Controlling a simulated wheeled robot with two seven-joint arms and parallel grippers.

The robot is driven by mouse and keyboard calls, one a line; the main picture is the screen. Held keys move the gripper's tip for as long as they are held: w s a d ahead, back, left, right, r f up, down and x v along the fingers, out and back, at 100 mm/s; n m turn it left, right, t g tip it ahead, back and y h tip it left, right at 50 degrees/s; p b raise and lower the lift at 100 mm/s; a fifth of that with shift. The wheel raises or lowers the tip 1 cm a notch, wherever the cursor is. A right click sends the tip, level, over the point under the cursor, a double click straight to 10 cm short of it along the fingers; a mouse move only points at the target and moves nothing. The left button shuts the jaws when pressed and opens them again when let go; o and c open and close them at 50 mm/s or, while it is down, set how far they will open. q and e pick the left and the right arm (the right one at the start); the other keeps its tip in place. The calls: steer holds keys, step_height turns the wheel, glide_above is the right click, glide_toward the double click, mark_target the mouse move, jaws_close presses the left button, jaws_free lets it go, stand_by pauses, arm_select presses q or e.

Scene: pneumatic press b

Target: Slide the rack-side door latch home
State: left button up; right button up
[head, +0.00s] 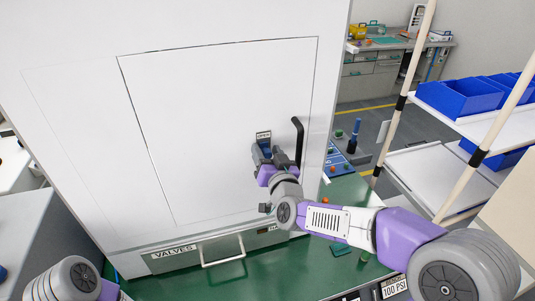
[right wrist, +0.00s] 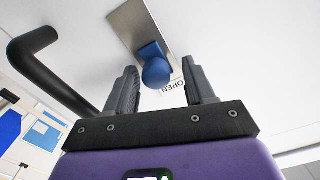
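The door latch is a blue knob (right wrist: 155,70) on a metal plate (right wrist: 134,24), fixed to the white door (head: 215,110). In the head view the latch (head: 263,144) shows beside an OPEN label (head: 263,134), partly hidden by my right gripper (head: 268,153). In the right wrist view my right gripper (right wrist: 161,68) is open, with one finger on each side of the knob. Gaps show between the fingers and the knob; I cannot tell how deep it sits between them. My left arm shows at the lower left, but its gripper is out of view.
A black door handle (head: 298,141) stands out just right of the latch, close to my right gripper. Below are a VALVES drawer front (head: 215,252) with a handle and a green surface (head: 345,194). A rack with blue bins (head: 458,97) stands at the right.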

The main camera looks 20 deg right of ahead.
steer(key=shift+f, duration=0.1)
steer(key=s, duration=0.7)
steer(key=shift+s+d, duration=0.15)
steer(key=shift+s, duration=0.1)
steer(key=s+a+f+n+g+y, duration=0.2)
steer(key=f+g, duration=0.7)
steer(key=f, duration=2.2)
steer(key=s+a+f+g, duration=0.2)
steer(key=s+f+g, duration=0.2)
steer(key=s+f, duration=0.5)
steer(key=s+a+f+m+g+y, duration=0.1)
steer(key=s+f+g, duration=0.3)
steer(key=s+f, duration=0.5)
steer(key=shift+s+a+f+g+y, duration=0.2)
steer(key=shift+s+a+g+y, duration=0.1)
steer(key=shift+s+a, duration=0.5)
